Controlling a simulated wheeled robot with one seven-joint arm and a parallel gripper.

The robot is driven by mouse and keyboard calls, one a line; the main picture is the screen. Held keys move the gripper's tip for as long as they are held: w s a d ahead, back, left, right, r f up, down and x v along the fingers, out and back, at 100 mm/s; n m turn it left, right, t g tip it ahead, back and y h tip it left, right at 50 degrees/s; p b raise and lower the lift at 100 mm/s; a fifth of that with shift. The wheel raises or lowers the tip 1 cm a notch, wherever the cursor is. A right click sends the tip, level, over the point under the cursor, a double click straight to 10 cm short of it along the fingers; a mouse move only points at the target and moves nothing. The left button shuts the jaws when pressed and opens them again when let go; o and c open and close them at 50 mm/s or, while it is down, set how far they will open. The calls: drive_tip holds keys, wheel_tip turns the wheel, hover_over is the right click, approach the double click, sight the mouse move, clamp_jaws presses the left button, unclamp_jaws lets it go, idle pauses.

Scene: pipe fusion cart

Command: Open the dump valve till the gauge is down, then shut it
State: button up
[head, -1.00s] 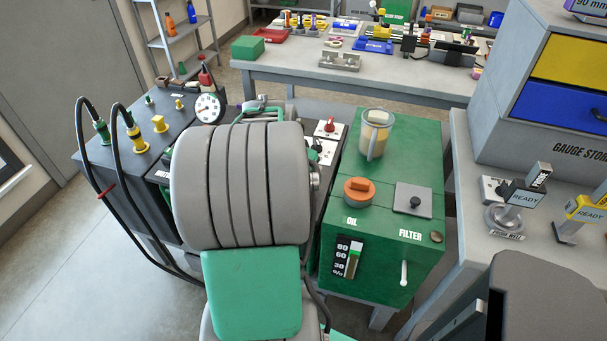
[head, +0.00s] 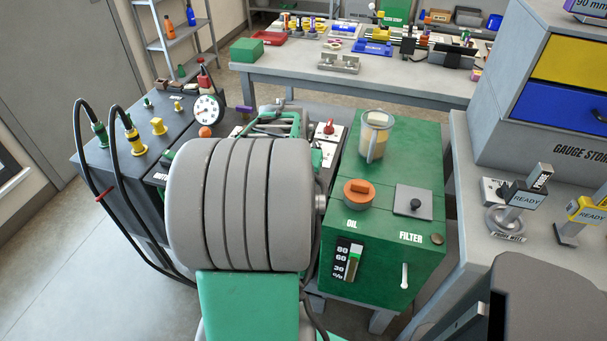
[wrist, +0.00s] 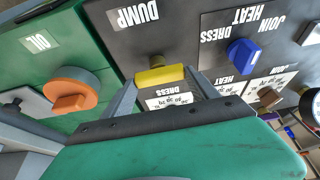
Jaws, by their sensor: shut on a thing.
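The dump valve's yellow handle (wrist: 160,75) is beside the DUMP label on the dark panel in the wrist view. My gripper (wrist: 162,79) is shut on this handle, with one grey finger at each end. In the head view my own grey arm hides the gripper and the handle. The round white gauge (head: 208,109) is on the dark cart at the upper left in the head view. Its needle is too small to read surely. Part of a white dial also shows at the right edge of the wrist view (wrist: 314,106).
A blue knob (wrist: 243,52) is right of the handle. The green oil unit (head: 400,250) with an orange cap (head: 358,192) and a jug (head: 375,135) stands right of my arm. Black hoses (head: 92,150) loop at the cart's left. A bench (head: 270,71) is behind.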

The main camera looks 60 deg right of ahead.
drive_tip(key=o, duration=1.4)
drive_tip(key=shift+s+a, duration=0.1)
drive_tip(key=shift+s, duration=0.05)
drive_tip(key=shift+c, duration=0.2)
drive_tip(key=v, duration=0.7)
drive_tip(key=shift+r, duration=0.4)
